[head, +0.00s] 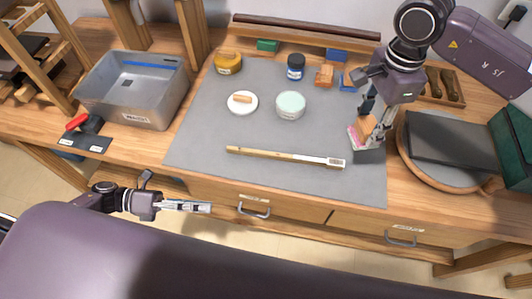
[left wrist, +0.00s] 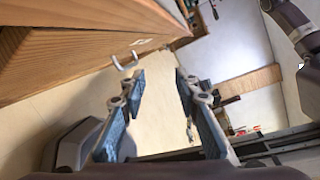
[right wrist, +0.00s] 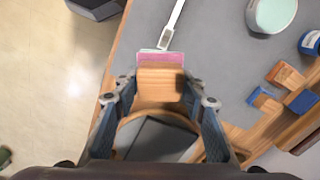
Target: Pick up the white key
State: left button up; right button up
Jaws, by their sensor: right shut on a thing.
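The white key (head: 285,157) is a long, thin wooden stick with a whitish right end, lying flat on the grey mat. Its pale end also shows at the top of the right wrist view (right wrist: 173,22). My right gripper (head: 369,124) is shut on a wooden block (right wrist: 160,84) with a pink and pale layer on its far side, right of the key's pale end. In the right wrist view the block sits between both fingers; whether it touches the mat is unclear. My left gripper (head: 208,207) is open and empty in front of the drawers, away from the key.
The grey mat (head: 205,130) also holds a white dish (head: 233,104), a pale green jar (head: 291,106), a dark blue jar (head: 296,66) and an amber jar (head: 228,62). A grey bin (head: 133,88) stands left. A round board (head: 404,149) lies right.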

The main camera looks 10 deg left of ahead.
pick_arm(q)
jog(key=w+a+r+m+h, duration=0.1)
jog(key=w+r+m, duration=0.15)
jog(key=r, duration=0.35)
jog(key=w+a+r+m+h, duration=0.1)
jog(key=w+a+r+m, duration=0.15)
jog(key=r, duration=0.45)
jog(key=m+g+y, duration=0.3)
jog(key=m+y, duration=0.1)
jog(key=m, duration=0.5)
send_near(264, 152)
jog(key=shift+s+a+r, duration=0.25)
jog(key=shift+a+r, duration=0.65)
jog(key=shift+a, duration=0.25)
jog(key=shift+w+d+f, duration=0.1)
jog(key=shift+w+d, duration=0.05)
jog(key=shift+d, duration=0.1)
jog(key=x, duration=0.5)
jog(key=shift+d+f, duration=0.15)
jog(key=shift+f+x, duration=0.15)
jog(key=shift+x, duration=1.4)
jog(key=shift+f+x, duration=0.15)
jog(key=shift+x, duration=1.35)
grip_shut()
